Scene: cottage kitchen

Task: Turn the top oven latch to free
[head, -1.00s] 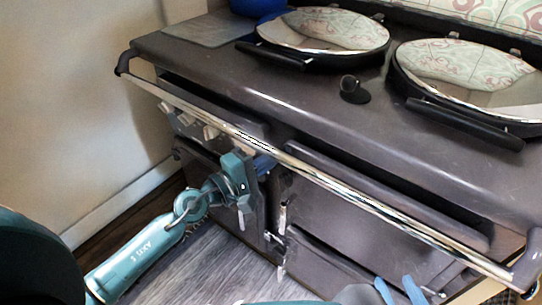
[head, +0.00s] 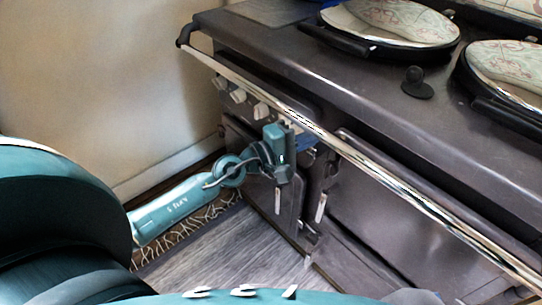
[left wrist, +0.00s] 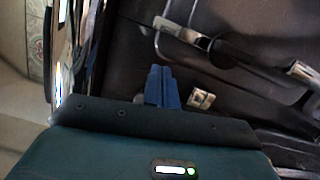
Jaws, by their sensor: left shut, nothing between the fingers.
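The top oven latch (head: 321,207) is a pale upright handle at the left edge of the upper right oven door (head: 375,205). My left gripper (head: 306,143) is above and slightly left of it, just below the chrome rail, in front of the range. Its blue fingers are together and hold nothing. In the left wrist view the shut fingers (left wrist: 163,87) point toward the dark oven front. Two silver handles show beyond them, one nearer the top (left wrist: 196,42) and one at the right (left wrist: 300,71); I cannot tell surely which latch each is. My right gripper is not in view.
The chrome rail (head: 400,190) runs along the range front, close to my left gripper. Another door's latch (head: 277,200) is to the left, and a lower latch (head: 308,260) is below. Control knobs (head: 238,96) are at the left. The floor (head: 215,250) in front is clear.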

